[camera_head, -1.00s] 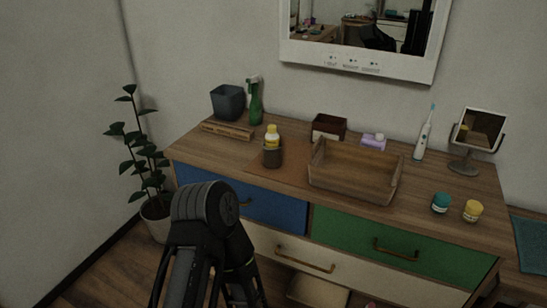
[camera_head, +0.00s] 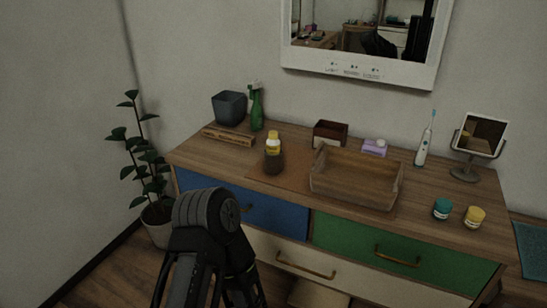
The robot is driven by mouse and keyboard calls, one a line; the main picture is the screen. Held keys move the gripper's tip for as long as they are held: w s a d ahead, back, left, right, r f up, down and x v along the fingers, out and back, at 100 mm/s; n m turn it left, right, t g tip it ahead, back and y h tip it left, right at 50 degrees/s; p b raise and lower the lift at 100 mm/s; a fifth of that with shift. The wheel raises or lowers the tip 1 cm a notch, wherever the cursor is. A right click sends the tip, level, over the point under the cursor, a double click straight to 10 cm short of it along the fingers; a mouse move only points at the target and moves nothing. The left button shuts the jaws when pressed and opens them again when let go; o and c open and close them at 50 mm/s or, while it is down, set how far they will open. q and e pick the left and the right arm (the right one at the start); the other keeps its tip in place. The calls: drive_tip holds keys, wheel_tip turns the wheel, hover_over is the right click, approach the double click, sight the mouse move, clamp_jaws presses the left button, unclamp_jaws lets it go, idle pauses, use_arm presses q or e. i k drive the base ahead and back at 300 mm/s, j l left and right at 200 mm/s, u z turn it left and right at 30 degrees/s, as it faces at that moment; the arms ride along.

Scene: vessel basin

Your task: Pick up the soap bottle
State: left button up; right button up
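A small bottle with a yellow top (camera_head: 273,142) stands on the left part of the wooden dresser top. A dark brown cup-like shape (camera_head: 274,162) covers its lower part; I cannot tell whether the bottle is in it or behind it. A green spray bottle (camera_head: 257,109) stands upright farther back. I cannot tell for sure which of the two is the soap bottle. One of my dark arms shows at the bottom, in front of the dresser, apart from both bottles. Neither gripper is in view.
A wooden tray (camera_head: 316,186) lies right of the yellow-topped bottle. A grey bin (camera_head: 229,107), a brown box (camera_head: 330,132), a toothbrush (camera_head: 424,149), a small mirror (camera_head: 482,134) and teal (camera_head: 442,209) and yellow (camera_head: 474,217) jars stand around. A plant (camera_head: 138,160) is left of the dresser.

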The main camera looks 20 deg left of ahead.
sight(272, 145)
drive_tip(key=j+z, duration=0.1)
drive_tip(key=j, duration=0.5)
drive_tip(key=j+z, duration=0.1)
drive_tip(key=j, duration=0.55)
drive_tip(key=j+z, duration=0.1)
drive_tip(key=j, duration=0.5)
drive_tip(key=k+j+z, duration=0.1)
drive_tip(key=j, duration=0.5)
drive_tip(key=j+z, duration=0.1)
drive_tip(key=j, duration=0.5)
drive_tip(key=k+j+z, duration=0.1)
drive_tip(key=j, duration=0.5)
drive_tip(key=k, duration=0.05)
